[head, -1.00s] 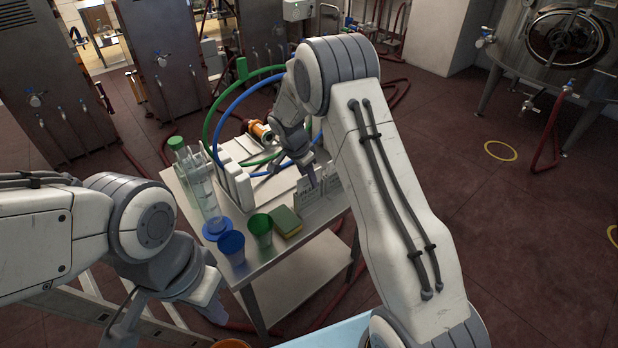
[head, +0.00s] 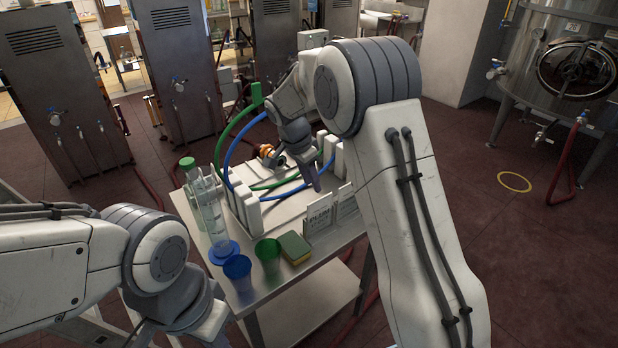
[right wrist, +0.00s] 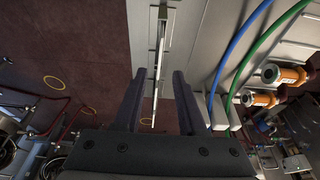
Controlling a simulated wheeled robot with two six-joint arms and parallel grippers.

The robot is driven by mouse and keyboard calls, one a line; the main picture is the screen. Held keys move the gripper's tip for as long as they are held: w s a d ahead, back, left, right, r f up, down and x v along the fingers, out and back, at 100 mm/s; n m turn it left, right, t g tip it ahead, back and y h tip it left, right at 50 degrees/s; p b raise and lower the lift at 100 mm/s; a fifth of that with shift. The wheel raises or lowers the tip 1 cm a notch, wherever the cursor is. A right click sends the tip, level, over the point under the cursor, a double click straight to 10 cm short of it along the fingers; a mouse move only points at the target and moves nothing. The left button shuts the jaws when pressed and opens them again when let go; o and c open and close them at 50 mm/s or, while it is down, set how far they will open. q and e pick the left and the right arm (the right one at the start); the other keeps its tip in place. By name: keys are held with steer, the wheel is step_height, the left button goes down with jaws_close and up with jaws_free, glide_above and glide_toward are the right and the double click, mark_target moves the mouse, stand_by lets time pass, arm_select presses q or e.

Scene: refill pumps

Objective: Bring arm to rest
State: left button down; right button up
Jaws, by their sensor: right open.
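My right gripper (head: 312,180) is open and empty above the right part of the steel cart. In the right wrist view its two dark fingers (right wrist: 160,100) stand apart, with a thin upright card edge (right wrist: 159,60) showing between and beyond them. In the head view it hangs near the white label cards (head: 320,216), apart from the hoses as far as I can tell. My left gripper (head: 205,322) is low at the left, in front of the cart; its fingers are mostly cut off by the bottom edge, so its jaw state is unclear.
The cart (head: 318,262) carries a green hose (head: 225,130), a blue hose (head: 232,150), a clear cylinder (head: 208,210), a blue cup (head: 238,268), a green cup (head: 267,251) and a sponge (head: 295,247). Orange-bodied fittings (right wrist: 292,76) show in the right wrist view. Open floor (head: 465,215) lies right.

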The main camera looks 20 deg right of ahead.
steer(key=s+a+r+n+y, duration=0.1)
steer(key=s+a+r+n, duration=0.1)
steer(key=s+a+n, duration=0.4)
steer(key=s+a+r+n+y, duration=0.1)
steer(key=s+a+r+n, duration=0.2)
steer(key=s+a, duration=0.4)
steer(key=s+a+f+n+g+y, duration=0.1)
steer(key=s+a+n+y, duration=0.1)
steer(key=s+n, duration=1)
steer(key=s, duration=1)
steer(key=shift+s, duration=0.3)
